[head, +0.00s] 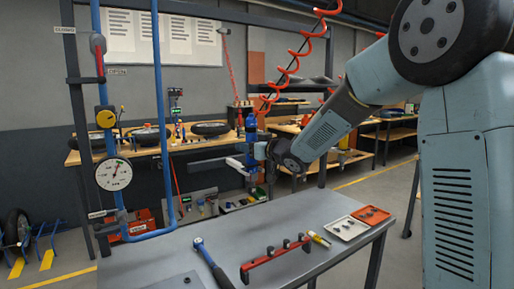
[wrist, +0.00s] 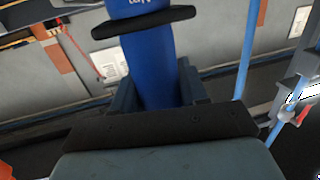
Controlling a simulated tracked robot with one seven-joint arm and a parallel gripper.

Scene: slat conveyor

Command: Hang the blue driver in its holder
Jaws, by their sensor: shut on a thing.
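The blue driver (head: 251,128) is upright at the end of my arm, in the middle of the head view. It also shows in the wrist view (wrist: 150,60) as a blue body with a black collar, running up out of the frame. My gripper (head: 254,152) is shut on the driver's body, and the jaws flank it in the wrist view. The driver is held in the air beyond the far edge of the steel bench. A pale bracket-like part (head: 237,163) shows just left of the gripper; I cannot tell whether it is the holder.
The steel bench (head: 300,215) carries a red rack (head: 275,258), a blue-handled wrench (head: 212,265), a yellow-handled tool (head: 319,239) and a white tray (head: 346,228). Blue pipes with a gauge (head: 114,174) stand at left. A red coiled hose (head: 292,65) hangs above.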

